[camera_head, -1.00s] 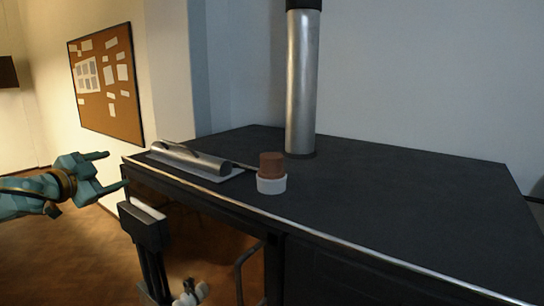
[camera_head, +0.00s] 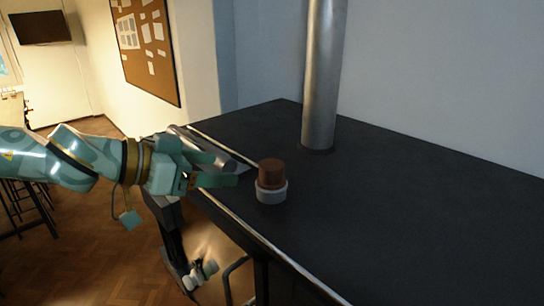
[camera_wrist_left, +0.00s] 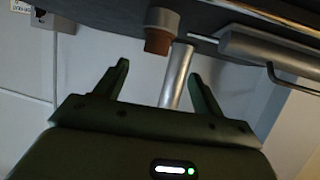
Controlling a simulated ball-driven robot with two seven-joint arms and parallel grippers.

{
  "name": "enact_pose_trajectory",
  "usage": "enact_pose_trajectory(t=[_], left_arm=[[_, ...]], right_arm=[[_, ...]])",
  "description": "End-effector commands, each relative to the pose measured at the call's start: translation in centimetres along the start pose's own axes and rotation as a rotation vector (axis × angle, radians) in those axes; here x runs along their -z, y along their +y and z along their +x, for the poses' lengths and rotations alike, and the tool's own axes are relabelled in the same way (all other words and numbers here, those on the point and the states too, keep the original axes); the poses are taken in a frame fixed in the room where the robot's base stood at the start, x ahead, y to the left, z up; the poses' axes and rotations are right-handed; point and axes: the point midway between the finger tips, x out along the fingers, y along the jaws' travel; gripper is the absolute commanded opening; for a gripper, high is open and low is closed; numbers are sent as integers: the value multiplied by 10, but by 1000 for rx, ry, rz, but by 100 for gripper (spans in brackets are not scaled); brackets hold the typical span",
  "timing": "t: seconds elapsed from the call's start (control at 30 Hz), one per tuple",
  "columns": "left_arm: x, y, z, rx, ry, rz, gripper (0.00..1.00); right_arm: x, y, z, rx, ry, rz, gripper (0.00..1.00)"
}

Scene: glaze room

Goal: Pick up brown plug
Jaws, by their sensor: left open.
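The brown plug (camera_head: 271,172) sits upright in a short white round holder (camera_head: 271,195) near the front edge of the dark counter. My left gripper (camera_head: 232,170) is open, just left of the plug in the head view, with its fingers pointing toward it and nothing between them. In the left wrist view the plug (camera_wrist_left: 158,42) and the white holder (camera_wrist_left: 163,17) show beyond the two open fingertips (camera_wrist_left: 160,70), apart from them. My right gripper is not in view.
A metal pipe (camera_head: 322,80) stands on the dark counter (camera_head: 400,220) behind the plug. The counter's right side is clear.

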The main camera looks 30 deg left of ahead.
Motion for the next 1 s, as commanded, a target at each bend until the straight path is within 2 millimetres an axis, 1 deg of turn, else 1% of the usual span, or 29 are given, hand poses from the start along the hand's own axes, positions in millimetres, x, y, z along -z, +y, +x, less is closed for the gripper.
enact_pose_trajectory(t=[0.03, 0.13, 0.2, 0.27, 0.33, 0.43, 0.53, 0.7, 0.87, 0.93, 1.0], left_arm=[[8, 3, 1, -8, 2, -6, 69], [9, 8, 8, -8, 4, -6, 69], [4, 7, 22, -7, 6, -2, 69], [3, 7, 31, -8, 5, -4, 69], [2, 6, 40, -5, 1, -8, 69], [6, 4, 51, 1, 11, -6, 69], [6, 5, 63, -1, 7, -4, 69], [3, 4, 86, 0, 5, -2, 69], [2, 5, 96, 0, 2, 2, 69], [3, 5, 101, -1, 3, 2, 69], [6, 5, 111, -2, 3, 0, 69]], right_arm=[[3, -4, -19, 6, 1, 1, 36], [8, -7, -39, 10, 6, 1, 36], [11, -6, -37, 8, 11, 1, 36], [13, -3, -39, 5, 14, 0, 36], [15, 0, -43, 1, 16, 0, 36], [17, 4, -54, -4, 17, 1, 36], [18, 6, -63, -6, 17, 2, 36], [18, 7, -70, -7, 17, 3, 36], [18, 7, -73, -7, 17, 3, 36], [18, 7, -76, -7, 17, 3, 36], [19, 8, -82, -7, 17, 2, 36]])
